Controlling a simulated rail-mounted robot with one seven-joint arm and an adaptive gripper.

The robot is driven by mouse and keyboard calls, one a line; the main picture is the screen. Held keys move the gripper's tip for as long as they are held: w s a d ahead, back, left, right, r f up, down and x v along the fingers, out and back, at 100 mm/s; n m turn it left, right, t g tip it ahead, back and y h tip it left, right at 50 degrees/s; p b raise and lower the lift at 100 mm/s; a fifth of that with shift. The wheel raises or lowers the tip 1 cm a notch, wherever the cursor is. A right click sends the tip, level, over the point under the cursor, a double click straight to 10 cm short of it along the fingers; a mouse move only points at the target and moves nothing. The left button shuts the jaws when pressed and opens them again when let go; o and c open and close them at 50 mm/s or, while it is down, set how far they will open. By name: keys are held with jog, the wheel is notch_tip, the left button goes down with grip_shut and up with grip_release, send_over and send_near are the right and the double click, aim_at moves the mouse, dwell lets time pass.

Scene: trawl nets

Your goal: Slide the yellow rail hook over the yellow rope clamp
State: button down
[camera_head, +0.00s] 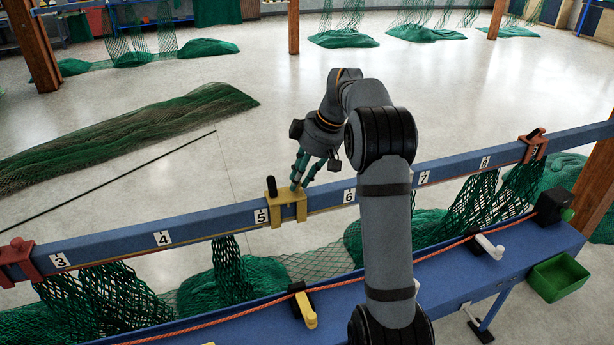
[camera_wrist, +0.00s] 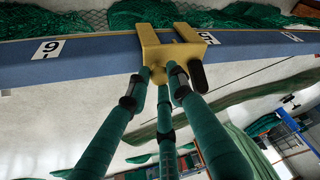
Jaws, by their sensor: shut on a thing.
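The yellow rail hook (camera_head: 288,208) sits over the blue rail (camera_head: 215,222), just right of label 5. A black peg stands up from it. My gripper (camera_head: 297,184) comes down from the upper right and is shut on the hook. In the wrist view, the green fingers (camera_wrist: 164,74) close around a small yellow part of the hook (camera_wrist: 150,45), between labels 5 and 6. The yellow rope clamp (camera_head: 307,311) is on the lower blue beam, in front of and below the hook. It has a black body and a yellow lever.
Red hooks (camera_head: 533,146) sit near both visible ends of the rail. Green netting (camera_head: 232,275) hangs from the rail.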

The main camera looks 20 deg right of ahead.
jog(key=c, duration=1.5)
grip_release()
jog(key=shift+a, duration=0.1)
jog(key=shift+c, duration=0.2)
jog(key=shift+r, duration=0.1)
jog(key=v, duration=1.2)
jog(key=shift+f, duration=0.2)
jog(key=x, duration=1.2)
jog(key=shift+a, duration=0.1)
jog(key=shift+a+r, duration=0.1)
jog(key=shift+a, duration=0.35)
jog(key=shift+d, duration=0.1)
